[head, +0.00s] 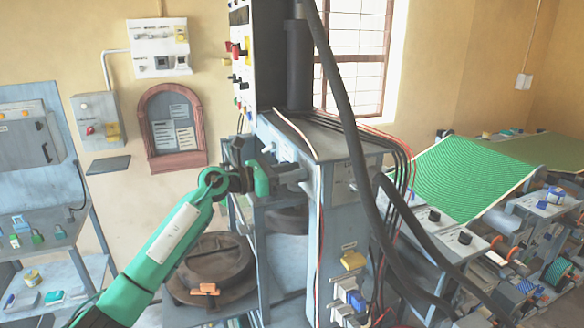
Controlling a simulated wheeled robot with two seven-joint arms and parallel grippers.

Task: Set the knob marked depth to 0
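A grey plate press (340,215) stands in the middle of the head view. Its upright control panel (241,55) is seen nearly edge-on and carries red, dark and yellow controls. Grey round parts (288,172) stick out of the press's left side below the panel. My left gripper (274,178), on the green arm, is right at these parts. I cannot tell whether it touches them or whether its fingers are open or shut. No marking "depth" is legible, so I cannot tell which control is that knob. My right gripper is not in view.
Thick dark hoses (345,95) and thin cables hang on the press's right side. A dark round vessel (213,262) stands below my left arm. A bench with green sheets (465,180) is at right, a blue-grey rack (45,230) at left. Wall boxes (159,48) hang behind.

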